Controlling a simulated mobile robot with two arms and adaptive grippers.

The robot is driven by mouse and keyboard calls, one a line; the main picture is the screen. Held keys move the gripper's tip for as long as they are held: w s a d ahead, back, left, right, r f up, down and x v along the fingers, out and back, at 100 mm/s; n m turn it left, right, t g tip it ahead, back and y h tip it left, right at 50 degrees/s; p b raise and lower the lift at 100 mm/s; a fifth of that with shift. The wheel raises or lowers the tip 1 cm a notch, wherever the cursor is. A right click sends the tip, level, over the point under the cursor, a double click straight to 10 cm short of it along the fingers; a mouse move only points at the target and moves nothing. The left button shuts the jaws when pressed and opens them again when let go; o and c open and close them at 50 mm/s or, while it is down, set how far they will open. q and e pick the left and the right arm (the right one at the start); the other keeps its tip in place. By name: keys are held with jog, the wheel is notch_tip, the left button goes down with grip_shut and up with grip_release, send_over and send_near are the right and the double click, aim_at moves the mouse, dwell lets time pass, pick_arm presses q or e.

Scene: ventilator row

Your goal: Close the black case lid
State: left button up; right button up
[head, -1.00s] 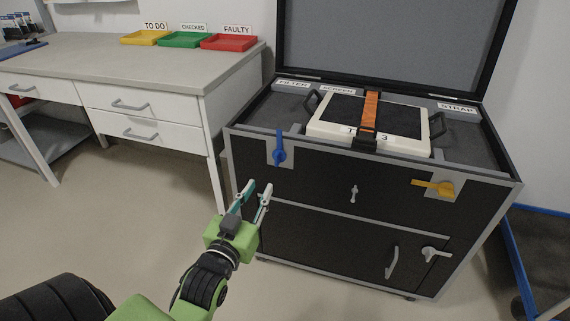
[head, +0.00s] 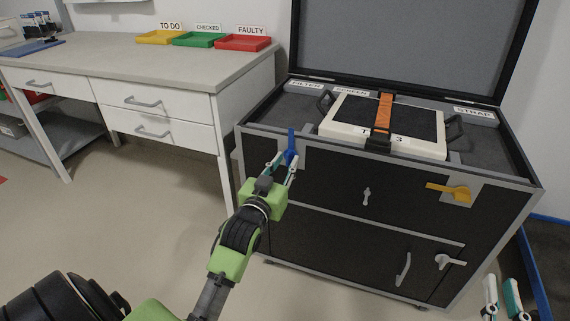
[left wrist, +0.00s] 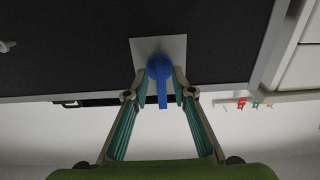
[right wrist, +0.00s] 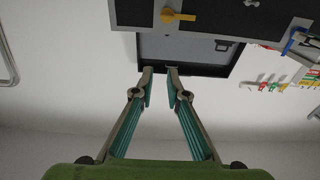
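The black case (head: 340,225) stands with its lid (head: 405,45) open, raised upright at the back. A blue latch (head: 291,146) on its front points up; a yellow latch (head: 452,191) further right lies sideways, pointing left. My left gripper (head: 282,166) is at the blue latch. In the left wrist view its open fingers (left wrist: 160,85) are on either side of the blue latch (left wrist: 160,68); I cannot tell whether they touch it. My right gripper (head: 502,283) is low at the right, in front of the case; in the right wrist view its fingers (right wrist: 160,80) are apart and empty.
A white tablet-like device (head: 338,127) lies in the case under an orange strap (head: 384,112). A desk (head: 100,68) with yellow, green and red trays (head: 243,43) stands at the left. A blue-edged thing (head: 545,260) is at the right. Open floor (head: 120,225) lies at the left front.

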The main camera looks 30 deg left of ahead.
pick_arm(q)
grip_shut()
